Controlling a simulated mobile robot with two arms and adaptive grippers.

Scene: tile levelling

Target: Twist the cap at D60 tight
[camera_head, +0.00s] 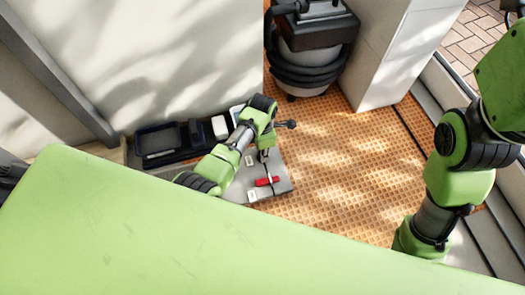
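A red cap-like piece (267,181) lies on a grey tile or slab (280,188) at the centre of the head view. I cannot read any D60 marking, so I cannot tell whether this is that cap. My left gripper (264,157) points down just above the red piece. It is small and partly covered by its own wrist, so I cannot tell whether its fingers are open or touch the piece. My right arm stands at the right edge; its gripper is hidden or out of frame.
Small white labels (250,160) lie on the grey slab. A dark tray (157,139) and a white item (220,127) stand along the wall at left. A vacuum-like machine (308,50) and a white column (395,50) stand behind. The orange floor mat (345,165) is clear.

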